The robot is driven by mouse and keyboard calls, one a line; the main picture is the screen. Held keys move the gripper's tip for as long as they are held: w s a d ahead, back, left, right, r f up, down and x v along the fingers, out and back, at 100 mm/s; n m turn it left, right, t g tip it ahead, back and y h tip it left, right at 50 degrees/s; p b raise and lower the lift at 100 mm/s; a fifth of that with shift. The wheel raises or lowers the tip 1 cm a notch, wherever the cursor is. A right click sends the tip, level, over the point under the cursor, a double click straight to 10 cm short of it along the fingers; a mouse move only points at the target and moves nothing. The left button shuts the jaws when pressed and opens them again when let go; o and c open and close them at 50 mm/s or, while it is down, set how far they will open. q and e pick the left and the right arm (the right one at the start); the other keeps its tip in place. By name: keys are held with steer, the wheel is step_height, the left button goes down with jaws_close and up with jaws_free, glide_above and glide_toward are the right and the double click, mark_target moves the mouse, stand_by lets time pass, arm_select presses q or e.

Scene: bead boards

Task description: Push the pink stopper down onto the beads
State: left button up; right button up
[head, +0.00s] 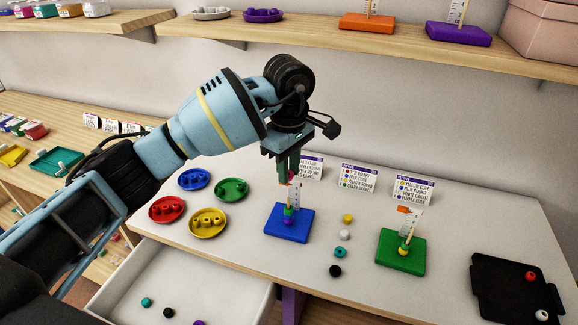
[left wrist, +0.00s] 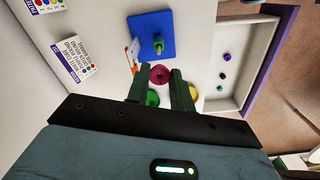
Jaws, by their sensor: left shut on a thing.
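The pink stopper (head: 291,176) is between the fingers of my left gripper (head: 288,174), which is shut on it. The stopper also shows in the left wrist view (left wrist: 158,74), between the green fingertips (left wrist: 156,77). The gripper points down above the blue board (head: 290,225), near the top of its upright post. Beads (head: 288,213), green and purple, sit low on that post, with a clear gap below the stopper. The blue board shows in the left wrist view too (left wrist: 150,27). I cannot tell whether the stopper is around the post. My right gripper is not in view.
A green board (head: 400,262) with a yellow bead stands to the right. Several loose beads (head: 345,235) lie between the boards. Coloured dishes (head: 207,222) stand left, a black tray (head: 485,275) far right. An open drawer (head: 190,275) is at the front; cards (head: 357,176) stand behind.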

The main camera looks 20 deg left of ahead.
mark_target(289, 184)
arm_select(q)
steer(key=shift+w+f+b, duration=0.1)
steer(key=shift+f+b, duration=0.5)
steer(key=shift+f, duration=1.75)
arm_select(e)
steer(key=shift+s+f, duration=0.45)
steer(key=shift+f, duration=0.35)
arm_select(q)
steer(key=shift+f+b, duration=0.3)
steer(key=shift+f, duration=0.65)
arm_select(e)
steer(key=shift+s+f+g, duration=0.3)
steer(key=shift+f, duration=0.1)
arm_select(q)
steer(key=shift+f, duration=0.25)
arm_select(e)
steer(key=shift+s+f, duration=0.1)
arm_select(q)
steer(key=shift+f, duration=0.2)
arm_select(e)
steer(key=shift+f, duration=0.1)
arm_select(q)
steer(key=shift+f, duration=0.3)
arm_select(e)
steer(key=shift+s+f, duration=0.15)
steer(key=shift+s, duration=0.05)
